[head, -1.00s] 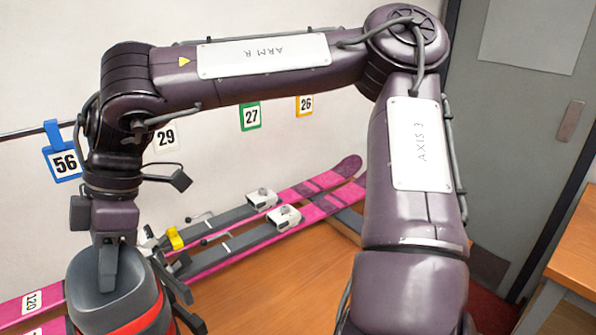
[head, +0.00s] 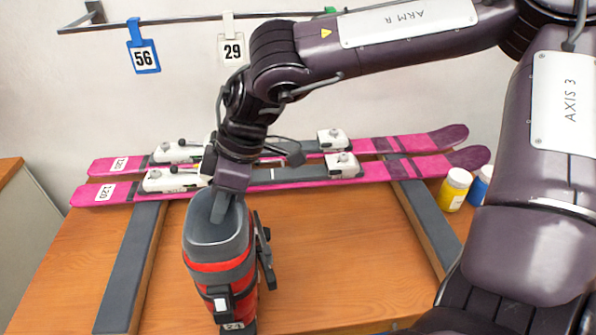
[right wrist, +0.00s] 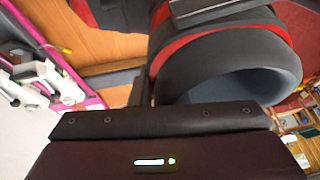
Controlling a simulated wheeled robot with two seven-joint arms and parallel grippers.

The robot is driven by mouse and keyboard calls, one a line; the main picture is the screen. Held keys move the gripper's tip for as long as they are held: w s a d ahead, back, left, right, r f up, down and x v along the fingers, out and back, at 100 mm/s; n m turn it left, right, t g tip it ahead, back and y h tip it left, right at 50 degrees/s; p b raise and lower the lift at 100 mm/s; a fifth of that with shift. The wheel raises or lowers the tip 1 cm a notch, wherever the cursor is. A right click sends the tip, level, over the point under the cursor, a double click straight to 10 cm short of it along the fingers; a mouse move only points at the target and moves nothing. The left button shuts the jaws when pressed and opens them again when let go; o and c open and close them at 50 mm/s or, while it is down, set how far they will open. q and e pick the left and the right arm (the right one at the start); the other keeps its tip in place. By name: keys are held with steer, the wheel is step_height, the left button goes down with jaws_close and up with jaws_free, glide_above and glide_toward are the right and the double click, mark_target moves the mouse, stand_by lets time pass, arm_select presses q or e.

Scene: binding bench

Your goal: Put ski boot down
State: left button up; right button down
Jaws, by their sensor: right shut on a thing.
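A red, grey and black ski boot (head: 220,267) stands roughly upright in the head view, left of centre. My right gripper (head: 221,207) points down from above and is shut on the rim of the boot's cuff. The boot's open top and red-trimmed cuff also show close up in the right wrist view (right wrist: 235,55). A small tag is visible low on the boot. I cannot tell whether its sole touches the bench; the sole is mostly cut off by the picture's lower edge. My left gripper is not in view.
The wooden bench (head: 330,240) has free room right of the boot, between two dark strips (head: 127,270). Two pink skis (head: 280,180) with bindings lie along the back. Yellow (head: 454,190) and blue (head: 481,186) jars stand at the right. Numbered tags (head: 144,58) hang from a wall rail.

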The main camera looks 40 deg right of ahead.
steer(key=w+d+f+p, duration=0.1)
steer(key=d+p, duration=0.4)
steer(key=d, duration=1.1)
steer(key=shift+f+p, duration=0.15)
steer(key=shift+p, duration=0.2)
steer(key=shift+f, duration=0.1)
steer(key=c, duration=1.8)
jaws_free()
steer(key=shift+f, duration=0.15)
steer(key=o, duration=0.4)
steer(key=shift+s, duration=0.1)
